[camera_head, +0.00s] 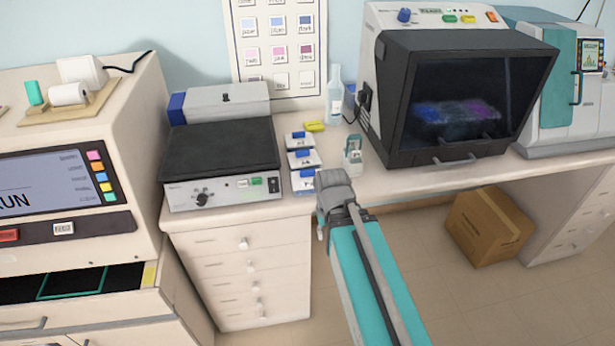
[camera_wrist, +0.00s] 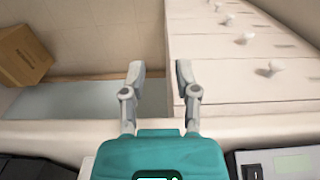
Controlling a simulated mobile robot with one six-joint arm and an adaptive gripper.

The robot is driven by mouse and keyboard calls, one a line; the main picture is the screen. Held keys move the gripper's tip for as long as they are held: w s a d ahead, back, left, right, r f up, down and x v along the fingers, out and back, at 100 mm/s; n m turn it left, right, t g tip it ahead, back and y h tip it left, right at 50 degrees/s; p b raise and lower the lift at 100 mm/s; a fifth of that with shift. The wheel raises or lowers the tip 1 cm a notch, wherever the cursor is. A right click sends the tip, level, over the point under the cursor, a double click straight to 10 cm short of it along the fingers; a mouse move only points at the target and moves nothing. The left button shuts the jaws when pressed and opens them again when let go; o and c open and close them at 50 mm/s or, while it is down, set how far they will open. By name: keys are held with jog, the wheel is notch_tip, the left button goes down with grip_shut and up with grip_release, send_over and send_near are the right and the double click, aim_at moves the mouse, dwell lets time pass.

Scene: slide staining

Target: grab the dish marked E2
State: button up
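No E2 marking can be read in either view. Three small white pieces with blue tops stand in a column on the bench: the back one (camera_head: 299,141), the middle one (camera_head: 303,159) and the front one (camera_head: 304,181). I cannot tell whether one of them is the dish. My gripper (camera_wrist: 157,82) is open and empty in the wrist view, its two fingers apart above the bench edge and pointing toward the floor side. In the head view the end of my arm is right of the front piece, and the fingers are hidden. No dish shows in the wrist view.
A flat black-topped device (camera_head: 220,150) stands left of the pieces. A small clear container (camera_head: 353,157), a yellow item (camera_head: 314,126) and a bottle (camera_head: 334,95) stand nearby. A dark-fronted cabinet (camera_head: 460,100) is at right. A cardboard box (camera_head: 488,226) is on the floor.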

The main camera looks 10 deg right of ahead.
jog(key=shift+r+p, duration=0.55)
jog(key=shift+r, duration=0.4)
jog(key=shift+o, duration=1.2)
jog(key=shift+a, duration=0.1)
